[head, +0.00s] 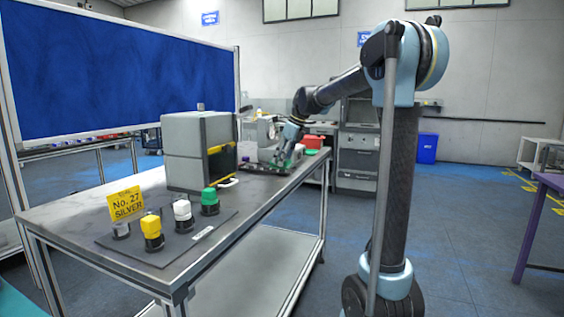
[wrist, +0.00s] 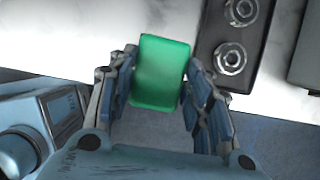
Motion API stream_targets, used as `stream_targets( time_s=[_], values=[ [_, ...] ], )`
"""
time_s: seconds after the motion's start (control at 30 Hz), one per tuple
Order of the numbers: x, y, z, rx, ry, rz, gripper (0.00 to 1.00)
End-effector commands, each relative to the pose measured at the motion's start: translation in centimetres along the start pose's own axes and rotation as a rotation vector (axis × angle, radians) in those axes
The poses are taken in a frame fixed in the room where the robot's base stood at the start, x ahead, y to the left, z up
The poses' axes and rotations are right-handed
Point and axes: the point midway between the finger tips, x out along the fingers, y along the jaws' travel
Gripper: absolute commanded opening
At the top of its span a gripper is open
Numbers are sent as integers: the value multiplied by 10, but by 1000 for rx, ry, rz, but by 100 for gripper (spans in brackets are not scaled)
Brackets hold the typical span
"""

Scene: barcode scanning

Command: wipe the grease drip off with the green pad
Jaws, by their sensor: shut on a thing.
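My gripper (wrist: 158,75) is shut on the green pad (wrist: 160,72), which sits between its two fingers in the wrist view. In the head view my gripper (head: 284,160) is low over the far end of the workbench, beside a grey machine. A bit of green shows at the fingers there, small and partly hidden. Beyond the pad in the wrist view is a pale, marbled surface (wrist: 95,25). I cannot make out the grease drip in either view. I cannot tell whether the pad touches the surface.
A dark plate with metal knobs (wrist: 231,58) lies right of the pad. On the workbench (head: 75,208) stand a grey box machine (head: 187,147), a yellow sign (head: 125,203) and several coloured knobs on a dark mat. A red container (head: 313,141) is near my gripper.

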Motion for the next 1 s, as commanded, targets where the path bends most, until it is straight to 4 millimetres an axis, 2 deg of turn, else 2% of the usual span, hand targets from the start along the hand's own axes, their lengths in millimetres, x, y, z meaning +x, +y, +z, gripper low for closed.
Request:
stream_targets(
  time_s=[0.17, 0.6, 1.0],
  values=[
    [-2, 0, 1, 0, 0, 0, 8],
    [-27, 0, 12, 0, 0, 0, 8],
    [-28, 0, 12, 0, 0, 0, 8]
  ],
)
